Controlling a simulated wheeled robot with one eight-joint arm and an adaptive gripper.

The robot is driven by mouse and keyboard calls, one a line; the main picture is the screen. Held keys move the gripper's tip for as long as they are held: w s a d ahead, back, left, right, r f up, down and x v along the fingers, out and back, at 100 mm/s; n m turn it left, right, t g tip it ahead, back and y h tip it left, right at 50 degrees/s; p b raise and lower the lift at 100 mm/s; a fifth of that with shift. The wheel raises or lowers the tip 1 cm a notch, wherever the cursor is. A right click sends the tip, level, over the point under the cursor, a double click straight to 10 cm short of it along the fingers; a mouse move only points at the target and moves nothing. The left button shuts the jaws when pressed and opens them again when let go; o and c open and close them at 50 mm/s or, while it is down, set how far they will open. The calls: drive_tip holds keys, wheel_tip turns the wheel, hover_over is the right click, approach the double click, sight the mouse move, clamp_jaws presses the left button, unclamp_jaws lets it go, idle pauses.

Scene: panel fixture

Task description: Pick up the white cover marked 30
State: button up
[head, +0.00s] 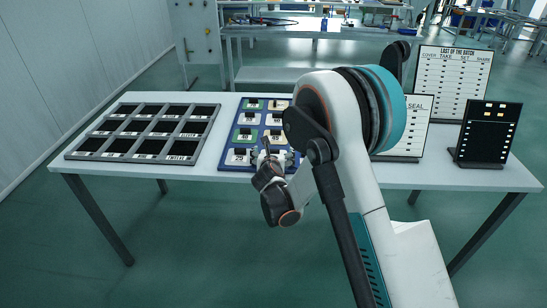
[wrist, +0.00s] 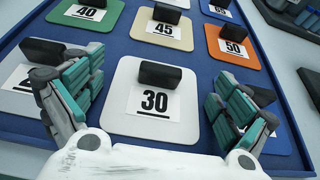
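The white cover marked 30 (wrist: 125,112) lies on the blue tray (wrist: 125,24) in the wrist view. It is a rounded white square with a black block handle (wrist: 161,74) on top. My gripper (wrist: 158,100) is open, with one finger on each side of this cover and a gap to the handle on both sides. Nothing is between the fingers except the handle area, and I cannot tell the height above it. In the head view my gripper (head: 274,161) is over the front part of the blue tray (head: 224,168), and my arm hides the tray's right part.
Other covers surround it: a green one marked 40 (wrist: 112,12), a beige one marked 45 (wrist: 184,40) and an orange one marked 50 (wrist: 250,51). A grey panel (head: 75,155) with dark openings lies left on the table. Signs (head: 452,84) and a black display (head: 487,135) stand right.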

drive_tip(key=c, duration=0.8)
drive_tip(key=shift+o, duration=0.2)
drive_tip(key=shift+r, duration=0.1)
